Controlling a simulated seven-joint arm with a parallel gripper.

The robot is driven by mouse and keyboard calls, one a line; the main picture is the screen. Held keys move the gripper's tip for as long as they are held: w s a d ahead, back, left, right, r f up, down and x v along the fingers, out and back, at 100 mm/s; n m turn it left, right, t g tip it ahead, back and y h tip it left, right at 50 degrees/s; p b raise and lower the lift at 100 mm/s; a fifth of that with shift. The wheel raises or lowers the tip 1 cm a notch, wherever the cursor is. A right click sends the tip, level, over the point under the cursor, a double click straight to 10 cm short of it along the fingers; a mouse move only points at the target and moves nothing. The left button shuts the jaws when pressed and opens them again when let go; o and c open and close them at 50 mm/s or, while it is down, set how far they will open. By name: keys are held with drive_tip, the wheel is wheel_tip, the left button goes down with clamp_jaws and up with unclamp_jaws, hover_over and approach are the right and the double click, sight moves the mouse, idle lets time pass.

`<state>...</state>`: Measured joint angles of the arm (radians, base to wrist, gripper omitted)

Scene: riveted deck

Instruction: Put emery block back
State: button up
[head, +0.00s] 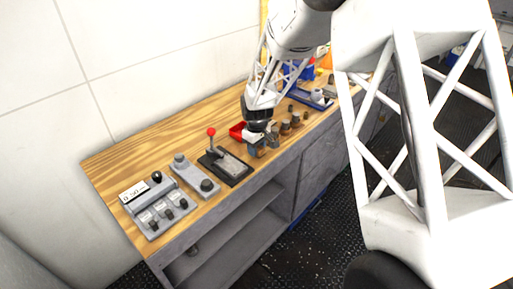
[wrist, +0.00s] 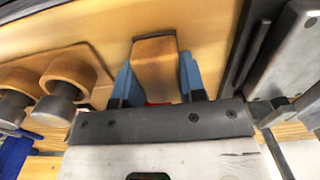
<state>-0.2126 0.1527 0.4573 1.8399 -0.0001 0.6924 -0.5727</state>
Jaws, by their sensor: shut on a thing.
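My gripper (head: 256,146) is low over the wooden workbench (head: 130,158), near its middle. In the wrist view its two blue fingers (wrist: 155,78) are shut on a tan-brown block with a dark edge, which I take to be the emery block (wrist: 155,62). The block sits between the fingers, and its lower end is hidden by the gripper body. In the head view the block is small and mostly hidden. I cannot tell whether it touches the bench.
A red tray (head: 237,131) lies just behind my gripper. A lever device with a red knob (head: 211,132) stands to the left, with grey instruments (head: 195,178) beyond. Several wood-and-metal cylinders (head: 285,128) stand close on the right; two show in the wrist view (wrist: 62,80).

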idle(0.3)
drive_tip(key=o, duration=1.1)
drive_tip(key=shift+f, duration=0.1)
wheel_tip(320, 180, up, 12)
drive_tip(key=shift+r, duration=0.15)
idle(0.6)
